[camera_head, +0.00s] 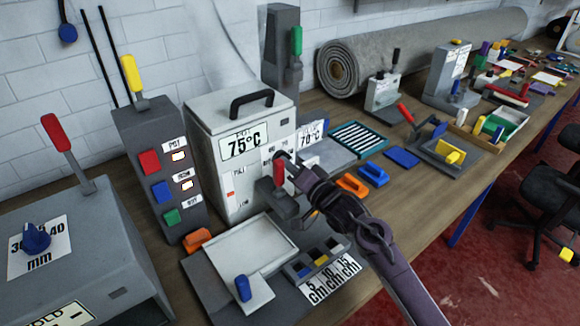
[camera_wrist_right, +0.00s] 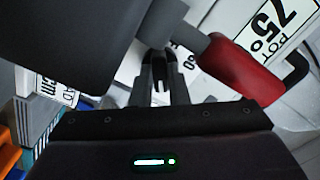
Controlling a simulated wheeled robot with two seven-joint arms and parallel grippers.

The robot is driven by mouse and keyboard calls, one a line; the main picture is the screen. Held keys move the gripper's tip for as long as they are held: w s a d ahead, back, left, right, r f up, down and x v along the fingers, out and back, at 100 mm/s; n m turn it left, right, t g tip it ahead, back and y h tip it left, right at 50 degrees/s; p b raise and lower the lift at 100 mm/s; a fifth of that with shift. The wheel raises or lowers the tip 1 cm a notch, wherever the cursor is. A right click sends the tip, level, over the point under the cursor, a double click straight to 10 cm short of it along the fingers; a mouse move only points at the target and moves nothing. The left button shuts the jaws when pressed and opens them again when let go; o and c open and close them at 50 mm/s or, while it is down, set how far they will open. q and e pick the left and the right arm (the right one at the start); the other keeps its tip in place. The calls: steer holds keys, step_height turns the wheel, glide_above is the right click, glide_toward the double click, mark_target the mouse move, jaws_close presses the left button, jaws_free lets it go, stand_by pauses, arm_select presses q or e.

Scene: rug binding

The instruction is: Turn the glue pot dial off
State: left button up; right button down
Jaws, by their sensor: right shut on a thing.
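The glue pot (camera_head: 226,120) is a white box with a black top handle and a 75°C label, standing on the bench in the head view. Its labelled white face also shows in the right wrist view (camera_wrist_right: 212,82). My right gripper (camera_head: 284,157) is at the pot's right-hand face, above a red-handled lever. In the right wrist view its fingers (camera_wrist_right: 163,62) are closed together against that face, shut on the small dial, which the fingers mostly hide. I cannot read the dial's setting. My left gripper is not in view.
A red lever handle (camera_head: 279,173) is close to my right gripper; it also shows large in the wrist view (camera_wrist_right: 240,68). A button column (camera_head: 150,150) stands left of the pot. A white tray (camera_head: 205,262) lies in front. Orange and blue blocks lie to the right.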

steer(key=shift+n, duration=0.4)
steer(key=shift+f+n+b, duration=0.1)
steer(key=shift+n+b, duration=0.35)
steer(key=shift+n, duration=2.65)
steer(key=c, duration=1.4)
jaws_free()
steer(key=shift+s+d, duration=0.1)
steer(key=shift+s, duration=0.05)
